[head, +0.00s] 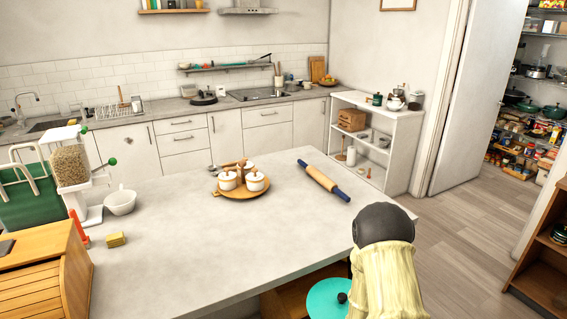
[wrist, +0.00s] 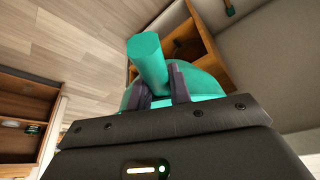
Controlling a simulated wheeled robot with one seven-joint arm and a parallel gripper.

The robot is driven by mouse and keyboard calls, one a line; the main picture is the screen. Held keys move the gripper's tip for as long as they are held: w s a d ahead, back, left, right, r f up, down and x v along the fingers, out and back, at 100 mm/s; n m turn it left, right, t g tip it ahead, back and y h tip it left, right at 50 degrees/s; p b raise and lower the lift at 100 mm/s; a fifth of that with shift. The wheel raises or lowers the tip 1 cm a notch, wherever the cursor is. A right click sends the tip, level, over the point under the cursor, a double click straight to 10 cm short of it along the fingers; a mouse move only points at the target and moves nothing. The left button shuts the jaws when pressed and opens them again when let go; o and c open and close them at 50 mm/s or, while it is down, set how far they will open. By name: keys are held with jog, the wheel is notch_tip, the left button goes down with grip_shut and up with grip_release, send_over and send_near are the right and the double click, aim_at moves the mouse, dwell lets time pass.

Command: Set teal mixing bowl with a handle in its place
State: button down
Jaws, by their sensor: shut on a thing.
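The teal mixing bowl shows in the head view (head: 326,301) as a round teal shape at the bottom, low beside the island's front edge and partly hidden by my arm. In the wrist view the bowl (wrist: 208,84) lies behind my fingers, with its thick teal handle (wrist: 148,58) pointing up the picture. My gripper (wrist: 160,86) is shut on the handle, one dark finger on each side. Most of the bowl is hidden by my gripper.
An open wooden compartment (wrist: 184,28) under the island lies close beyond the bowl. The island top (head: 200,250) holds a rolling pin (head: 325,181) and a round wooden tray (head: 229,193) with white pots. A wire dish rack (head: 113,110) stands on the back counter.

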jog(key=w+a+r+n+p, duration=0.1)
jog(key=w+a+r+p, duration=0.1)
jog(key=r, duration=0.8)
jog(key=w+a+r+n+y+p, duration=0.1)
jog(key=a+r+p, duration=0.3)
jog(key=r, duration=0.6)
jog(key=w+a+r+n+p, duration=0.1)
jog(key=w+a+r+p, duration=0.2)
jog(key=r+p, duration=0.4)
jog(key=shift+w+a+r, duration=0.2)
jog(key=shift+a+r, duration=0.3)
jog(key=shift+r, duration=0.95)
